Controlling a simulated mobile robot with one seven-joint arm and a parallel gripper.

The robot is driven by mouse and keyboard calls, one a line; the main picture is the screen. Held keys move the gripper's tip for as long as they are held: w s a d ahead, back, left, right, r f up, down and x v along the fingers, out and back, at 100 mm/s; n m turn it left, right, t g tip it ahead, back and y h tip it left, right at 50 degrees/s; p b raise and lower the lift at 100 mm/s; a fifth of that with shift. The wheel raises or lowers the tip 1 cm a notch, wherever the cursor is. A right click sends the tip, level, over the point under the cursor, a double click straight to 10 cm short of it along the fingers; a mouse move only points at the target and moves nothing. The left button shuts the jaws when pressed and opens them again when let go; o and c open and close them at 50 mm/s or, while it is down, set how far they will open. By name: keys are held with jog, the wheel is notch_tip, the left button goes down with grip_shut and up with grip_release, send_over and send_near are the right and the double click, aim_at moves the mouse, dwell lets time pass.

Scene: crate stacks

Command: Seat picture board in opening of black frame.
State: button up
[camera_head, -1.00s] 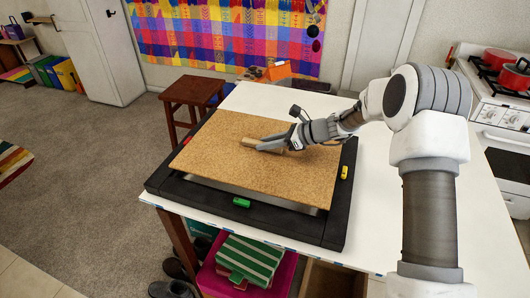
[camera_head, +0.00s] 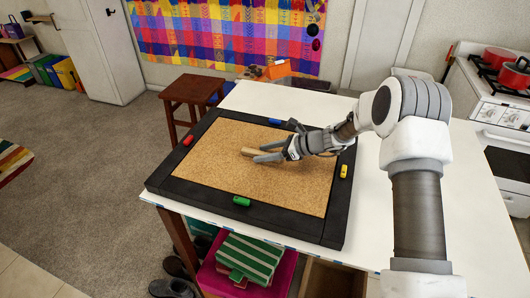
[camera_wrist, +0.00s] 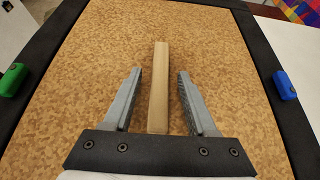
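The picture board (camera_head: 222,172), a cork-brown panel with a wooden bar handle (camera_head: 246,152), lies flat inside the opening of the black frame (camera_head: 170,190) on the white table. Its edges look level with the frame and inside it all round. In the wrist view the handle (camera_wrist: 160,75) stands between the two fingers, with a gap on each side. My gripper (camera_head: 262,153) is open, its fingers either side of the handle and not touching it. The frame's black sides also show in the wrist view (camera_wrist: 60,40).
Coloured blocks sit on the frame: red (camera_head: 188,141), green (camera_head: 241,201), yellow (camera_head: 343,171) and blue (camera_head: 275,122). The white table (camera_head: 390,225) is clear to the right. A brown stool (camera_head: 192,91) stands behind left; a stove (camera_head: 490,100) is at right.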

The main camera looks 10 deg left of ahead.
jog(key=v, duration=1.2)
jog(key=shift+b, duration=0.4)
jog(key=s+d+r+n+h, duration=0.3)
jog(key=s+r+n, duration=0.2)
jog(key=s+r, duration=0.15)
jog(key=s+d+r+n+h, duration=0.2)
jog(key=s+r+n, duration=0.35)
jog(key=s, duration=0.25)
jog(key=s+d+r+n+t+h, duration=0.2)
jog(key=s+d, duration=0.4)
jog(key=s, duration=0.3)
jog(key=s+d+r+n+t+h, duration=0.2)
jog(key=s+d+n+h, duration=0.3)
jog(key=s, duration=0.4)
jog(key=shift+s+d+r+n, duration=0.3)
jog(key=shift+d+r+n, duration=0.25)
jog(key=shift+n, duration=0.5)
